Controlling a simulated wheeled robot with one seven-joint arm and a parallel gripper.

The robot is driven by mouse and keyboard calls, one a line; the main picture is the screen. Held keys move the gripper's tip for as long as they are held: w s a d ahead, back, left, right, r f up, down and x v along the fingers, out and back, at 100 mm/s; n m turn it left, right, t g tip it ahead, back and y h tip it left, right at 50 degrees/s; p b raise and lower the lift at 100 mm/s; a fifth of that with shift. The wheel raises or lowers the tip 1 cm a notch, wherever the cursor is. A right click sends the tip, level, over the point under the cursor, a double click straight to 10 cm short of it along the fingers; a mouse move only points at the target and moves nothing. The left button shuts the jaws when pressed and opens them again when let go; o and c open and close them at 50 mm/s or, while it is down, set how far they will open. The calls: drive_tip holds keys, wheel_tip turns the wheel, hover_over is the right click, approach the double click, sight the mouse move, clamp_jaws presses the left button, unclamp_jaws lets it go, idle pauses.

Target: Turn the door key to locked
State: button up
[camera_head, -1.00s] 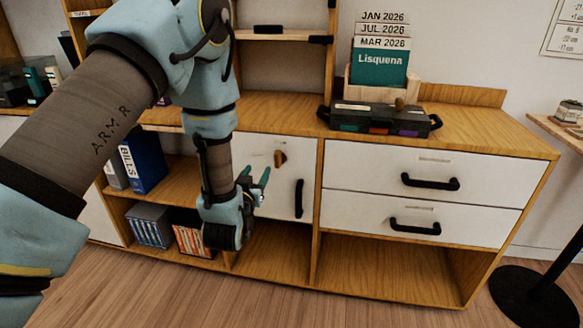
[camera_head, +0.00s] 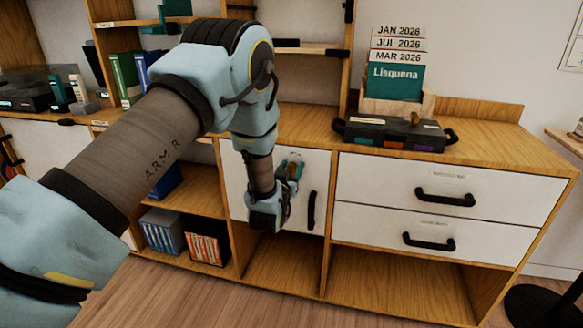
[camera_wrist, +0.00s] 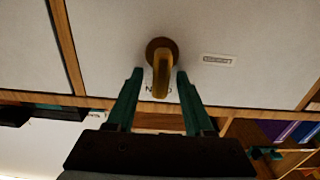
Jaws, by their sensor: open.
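The brass door key (camera_wrist: 161,72) sits in its round lock plate on the white cabinet door (camera_head: 316,170). In the wrist view the key's bow points straight down the picture. My gripper (camera_wrist: 159,80) is open, with one green finger on each side of the key and a visible gap on both sides. In the head view my gripper (camera_head: 290,168) is at the door's upper part and largely covers the key. A marking beneath the key is partly hidden by it.
A black vertical handle (camera_head: 311,210) is on the door, right of my gripper. A small label (camera_wrist: 218,60) is beside the key. White drawers (camera_head: 440,190) stand to the right, and a black case (camera_head: 395,135) lies on the top. Open shelves hold binders at left.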

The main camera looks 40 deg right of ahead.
drive_tip(key=shift+c, duration=0.2)
clamp_jaws()
idle(0.5)
